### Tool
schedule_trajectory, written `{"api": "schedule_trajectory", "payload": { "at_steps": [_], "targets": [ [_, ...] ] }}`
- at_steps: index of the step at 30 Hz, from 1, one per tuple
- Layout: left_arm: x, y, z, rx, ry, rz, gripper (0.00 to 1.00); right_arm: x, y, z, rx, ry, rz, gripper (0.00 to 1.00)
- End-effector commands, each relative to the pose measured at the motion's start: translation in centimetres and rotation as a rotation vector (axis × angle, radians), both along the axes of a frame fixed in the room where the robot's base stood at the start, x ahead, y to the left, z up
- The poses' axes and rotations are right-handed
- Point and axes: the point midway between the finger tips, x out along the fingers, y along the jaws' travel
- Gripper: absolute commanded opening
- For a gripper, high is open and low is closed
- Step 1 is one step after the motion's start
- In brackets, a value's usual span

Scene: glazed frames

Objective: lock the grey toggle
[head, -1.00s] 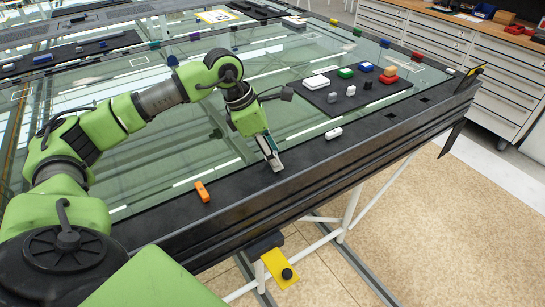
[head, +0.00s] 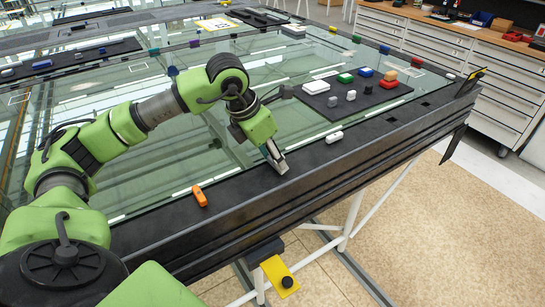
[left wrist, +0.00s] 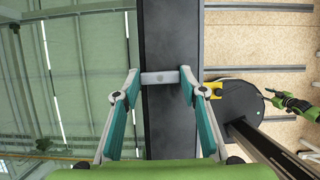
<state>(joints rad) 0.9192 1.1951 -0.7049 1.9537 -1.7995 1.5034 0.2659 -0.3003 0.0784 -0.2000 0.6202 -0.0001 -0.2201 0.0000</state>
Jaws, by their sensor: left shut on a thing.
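The grey toggle (left wrist: 160,78) sits on the black frame rail between my left gripper's fingertips in the left wrist view. It lies crosswise on the rail there. My left gripper (left wrist: 161,79) is shut on it, one fingertip at each end. In the head view the left gripper (head: 276,160) reaches down to the rail's near edge, and its fingers hide most of the toggle. A green and black part at the right of the left wrist view looks like my right gripper (left wrist: 290,102); its fingers are too small to read.
An orange toggle (head: 200,195) and a white one (head: 334,137) lie on the same rail, left and right of the gripper. A dark mat (head: 348,110) with several coloured blocks lies on the glass. A yellow plate with a black knob (head: 280,275) sticks out below the rail.

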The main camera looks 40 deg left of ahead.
Motion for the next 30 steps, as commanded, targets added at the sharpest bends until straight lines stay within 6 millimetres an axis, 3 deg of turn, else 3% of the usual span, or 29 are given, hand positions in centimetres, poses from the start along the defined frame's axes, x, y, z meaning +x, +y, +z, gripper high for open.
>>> {"api": "schedule_trajectory", "payload": {
  "at_steps": [7, 8, 9, 22, 30],
  "targets": [
    [0.1, 0.1, 0.1, -0.001, -0.004, 0.004, 0.17, 0.0, 0.0, 0.0, 0.000, 0.000, 0.000, 0.40],
    [0.1, 0.1, 0.1, -0.001, -0.004, 0.004, 0.46, 0.0, 0.0, 0.0, 0.000, 0.000, 0.000, 0.40],
    [0.1, 0.1, 0.1, 0.000, -0.003, 0.004, 0.56, 0.0, 0.0, 0.0, 0.000, 0.000, 0.000, 0.40],
    [-0.1, 0.1, 0.6, 0.000, -0.003, 0.002, 0.56, 0.1, -0.5, 0.0, -0.005, -0.001, 0.002, 0.40],
    [-1.8, 0.8, 5.3, 0.000, -0.007, 0.002, 0.56, 0.0, -0.2, 0.0, -0.003, -0.001, 0.001, 0.40]
  ]
}}
